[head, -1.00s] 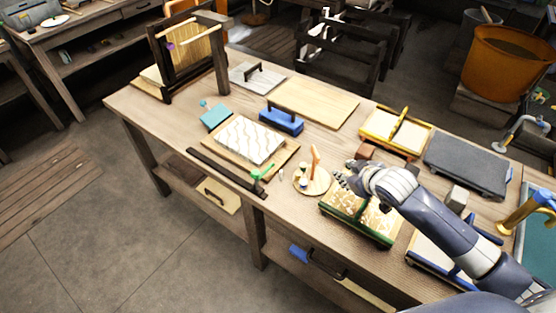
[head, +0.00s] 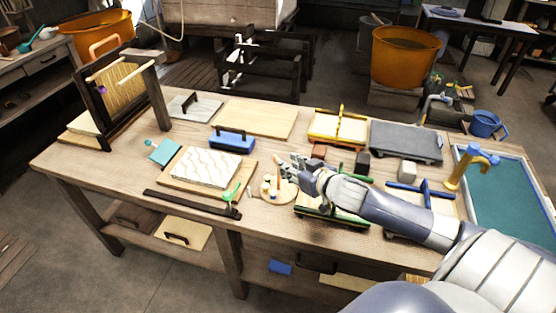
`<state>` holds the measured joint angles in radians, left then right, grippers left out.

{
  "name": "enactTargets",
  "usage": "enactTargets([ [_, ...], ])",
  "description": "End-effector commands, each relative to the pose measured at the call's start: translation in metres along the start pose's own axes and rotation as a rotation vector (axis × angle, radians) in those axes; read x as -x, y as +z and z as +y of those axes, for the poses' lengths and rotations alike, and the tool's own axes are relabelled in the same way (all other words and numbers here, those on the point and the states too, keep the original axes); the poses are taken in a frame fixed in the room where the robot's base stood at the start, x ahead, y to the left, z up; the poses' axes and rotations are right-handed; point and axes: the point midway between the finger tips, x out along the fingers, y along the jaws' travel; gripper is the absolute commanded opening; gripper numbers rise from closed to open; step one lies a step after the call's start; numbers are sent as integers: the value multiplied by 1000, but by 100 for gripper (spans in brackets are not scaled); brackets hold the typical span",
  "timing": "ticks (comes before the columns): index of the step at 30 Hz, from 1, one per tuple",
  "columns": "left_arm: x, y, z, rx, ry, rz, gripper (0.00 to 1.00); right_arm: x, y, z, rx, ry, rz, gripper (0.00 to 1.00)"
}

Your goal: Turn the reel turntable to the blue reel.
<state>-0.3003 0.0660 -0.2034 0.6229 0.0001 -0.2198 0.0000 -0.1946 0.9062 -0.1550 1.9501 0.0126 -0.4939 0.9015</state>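The reel turntable (head: 284,195) is a small round wooden disc near the front edge of the workbench. An orange-brown upright peg stands on it, with small pale and dark reels. They are too small for me to pick out a blue one. My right gripper (head: 284,168) is at the turntable's right side, its fingers apart and close to the upright peg. I cannot tell whether they touch it. My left gripper is not in view.
A green-edged mould (head: 350,219) lies under my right forearm. Left of the turntable are a green clamp-like tool (head: 231,193), a dark bar (head: 190,204) and a white patterned slab (head: 205,167). A blue-handled block (head: 232,141) and a yellow frame (head: 338,127) stand behind.

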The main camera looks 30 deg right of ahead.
Motion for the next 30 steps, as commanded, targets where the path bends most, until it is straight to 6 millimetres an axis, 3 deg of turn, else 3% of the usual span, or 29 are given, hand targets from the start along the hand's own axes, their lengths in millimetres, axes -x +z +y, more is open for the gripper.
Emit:
enactTargets([
  [15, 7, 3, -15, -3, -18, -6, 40, -60, -1, 0, -1, 0, 0, 30],
  [29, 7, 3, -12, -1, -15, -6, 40, -68, 0, -1, 1, 0, -1, 30],
  [30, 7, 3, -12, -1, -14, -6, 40, -68, 0, -1, 1, 0, -1, 21],
])
